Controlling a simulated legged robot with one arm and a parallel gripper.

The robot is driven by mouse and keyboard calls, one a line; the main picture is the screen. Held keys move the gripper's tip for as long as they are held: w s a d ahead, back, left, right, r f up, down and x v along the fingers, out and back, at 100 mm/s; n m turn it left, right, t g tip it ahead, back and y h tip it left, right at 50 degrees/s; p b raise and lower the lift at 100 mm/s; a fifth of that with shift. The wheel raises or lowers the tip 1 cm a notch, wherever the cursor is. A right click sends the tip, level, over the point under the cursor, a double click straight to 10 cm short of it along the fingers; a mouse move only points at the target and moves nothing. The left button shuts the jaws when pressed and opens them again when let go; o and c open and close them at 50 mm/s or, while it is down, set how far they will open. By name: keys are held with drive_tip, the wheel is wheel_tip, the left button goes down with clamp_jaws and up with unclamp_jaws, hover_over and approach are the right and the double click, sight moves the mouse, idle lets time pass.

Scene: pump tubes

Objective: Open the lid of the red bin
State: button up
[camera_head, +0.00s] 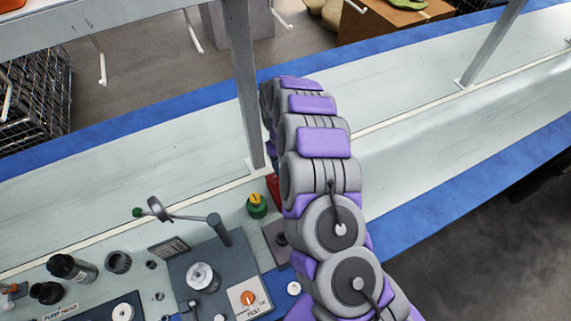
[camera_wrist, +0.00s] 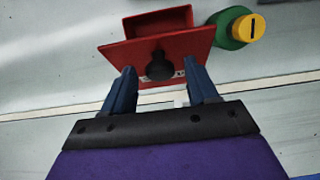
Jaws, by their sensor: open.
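The red bin (camera_wrist: 127,27) is at the top of the wrist view, and its hollow inside shows beyond the lid. The red lid (camera_wrist: 205,42) lies on the near side of that opening with its black knob (camera_wrist: 159,67) facing me; I cannot tell how the lid joins the bin. My gripper (camera_wrist: 159,70) is open, one blue finger on each side of the knob, with gaps between. In the head view only a red sliver of the bin (camera_head: 273,187) shows beside my arm, which hides the rest and the gripper.
A green container with a yellow cap (camera_wrist: 243,24) stands close to the bin's right. It also shows in the head view (camera_head: 257,206). A grey post (camera_head: 245,85) rises behind the bin. A lever device (camera_head: 155,209) and control panel (camera_head: 190,270) lie left.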

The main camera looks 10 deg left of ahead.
drive_tip(key=p+v, duration=0.2)
drive_tip(key=v, duration=0.9)
drive_tip(key=shift+r, duration=0.35)
drive_tip(key=shift+w, duration=0.1)
